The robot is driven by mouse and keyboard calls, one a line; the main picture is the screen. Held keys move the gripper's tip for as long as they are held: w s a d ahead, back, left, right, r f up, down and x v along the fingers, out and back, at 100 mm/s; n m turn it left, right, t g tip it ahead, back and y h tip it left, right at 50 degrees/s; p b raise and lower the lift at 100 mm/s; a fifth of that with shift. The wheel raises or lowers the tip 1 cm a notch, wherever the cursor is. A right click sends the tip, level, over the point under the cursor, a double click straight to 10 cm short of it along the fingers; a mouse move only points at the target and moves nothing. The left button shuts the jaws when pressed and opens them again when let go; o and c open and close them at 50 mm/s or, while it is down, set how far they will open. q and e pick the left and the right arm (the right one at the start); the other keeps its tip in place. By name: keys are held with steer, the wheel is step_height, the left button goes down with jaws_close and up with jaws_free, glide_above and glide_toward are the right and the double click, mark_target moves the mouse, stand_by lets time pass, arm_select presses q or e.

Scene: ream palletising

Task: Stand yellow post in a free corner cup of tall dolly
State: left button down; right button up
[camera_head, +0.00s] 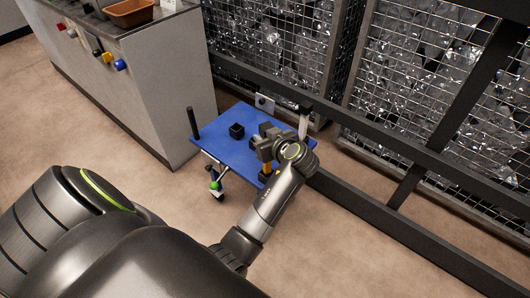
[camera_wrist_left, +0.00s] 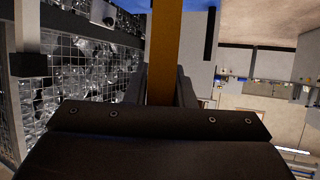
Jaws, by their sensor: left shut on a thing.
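The tall dolly (camera_head: 222,153) has a blue top and stands on castors in the middle of the head view. A dark post (camera_head: 193,123) stands at its left corner and a pale post with a dark top (camera_head: 303,122) at its far right corner. My left gripper (camera_head: 266,155) is over the near right part of the dolly, shut on the yellow post (camera_head: 267,168). The yellow post (camera_wrist_left: 165,50) runs upright between the fingers in the left wrist view. Its lower end is by the dolly's near corner; I cannot tell whether it sits in a cup. My right gripper is out of view.
A dark cube (camera_head: 236,131) lies on the blue top. A grey counter (camera_head: 140,85) with a brown tray (camera_head: 130,12) stands at left. A dark rail (camera_head: 390,155) and wire cages (camera_head: 425,75) stand behind. Bare floor (camera_head: 350,250) lies in front.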

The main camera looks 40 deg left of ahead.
mark_target(267, 168)
arm_select(q)
step_height(267, 168, down, 5)
steer(key=shift+r+b, duration=0.1)
steer(key=shift+b, duration=0.5)
steer(key=c, duration=1.2)
jaws_free()
steer(key=shift+c, duration=0.2)
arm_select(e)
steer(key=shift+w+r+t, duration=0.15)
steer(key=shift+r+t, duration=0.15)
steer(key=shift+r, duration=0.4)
